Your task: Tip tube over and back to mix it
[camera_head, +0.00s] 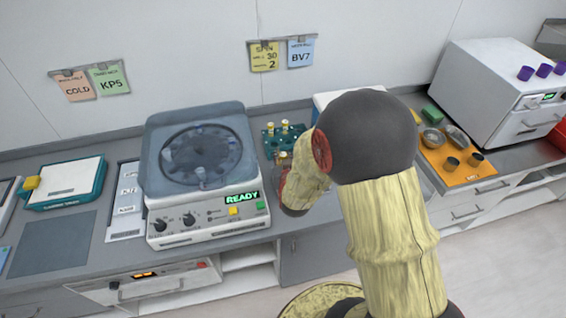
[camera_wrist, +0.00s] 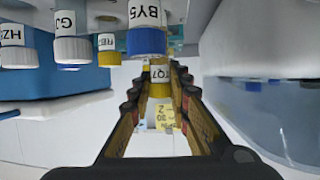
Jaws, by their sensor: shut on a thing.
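A tube labelled TQ7 (camera_wrist: 158,73) with a yellow cap stands between the fingers of my gripper (camera_wrist: 159,88) in the wrist view, and the fingers are shut on it. That view is upside down: caps point down in it, and the held tube lines up with its neighbours, so it looks upright. In the head view my gripper (camera_head: 284,172) is beside the teal rack (camera_head: 270,146), mostly hidden by my arm. A yellow-capped tube (camera_head: 282,155) shows at it. I cannot tell whether the held tube's lower end is clear of the rack.
Other tubes, labelled BY5 (camera_wrist: 146,30) and GJ (camera_wrist: 70,30), are close by in the wrist view. A centrifuge (camera_head: 200,165) reading READY stands left of the rack. An orange tray (camera_head: 462,178) with bowls and a white machine (camera_head: 490,90) are at the right.

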